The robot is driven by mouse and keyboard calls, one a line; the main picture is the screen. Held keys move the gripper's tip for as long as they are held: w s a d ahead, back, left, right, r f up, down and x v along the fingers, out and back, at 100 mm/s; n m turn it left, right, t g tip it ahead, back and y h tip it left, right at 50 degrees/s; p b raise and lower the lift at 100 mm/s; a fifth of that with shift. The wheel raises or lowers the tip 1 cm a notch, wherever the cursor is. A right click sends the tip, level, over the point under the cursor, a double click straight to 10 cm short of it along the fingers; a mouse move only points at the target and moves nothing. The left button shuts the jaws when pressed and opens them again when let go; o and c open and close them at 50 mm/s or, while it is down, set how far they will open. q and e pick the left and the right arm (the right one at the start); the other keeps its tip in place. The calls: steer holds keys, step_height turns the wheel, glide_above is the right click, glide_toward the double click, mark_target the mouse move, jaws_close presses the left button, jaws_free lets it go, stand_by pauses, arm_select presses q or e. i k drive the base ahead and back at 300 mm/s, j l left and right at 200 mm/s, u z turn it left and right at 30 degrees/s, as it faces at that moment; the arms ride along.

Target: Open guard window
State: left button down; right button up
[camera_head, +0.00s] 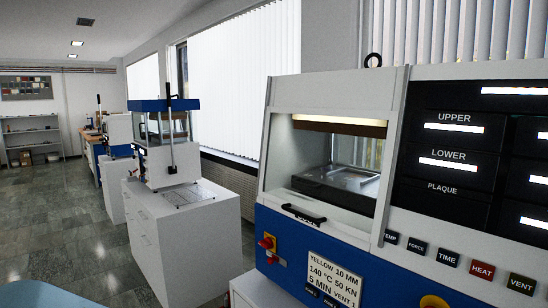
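The guard window (335,160) is on the front of the large white and blue press (283,92) at the right. Its black bar handle (303,214) sits low, at the window's bottom edge, just above the blue panel, so the window appears lowered. Through it I see a lit chamber with a dark and metal lower platen (338,180). Neither of my grippers is in view, and nothing touches the handle.
A smaller press (170,155) stands on a white cabinet (180,240) at the left. Open tiled floor (85,245) lies farther left.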

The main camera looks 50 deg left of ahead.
mark_target(393, 116)
steer(key=u, duration=1.5)
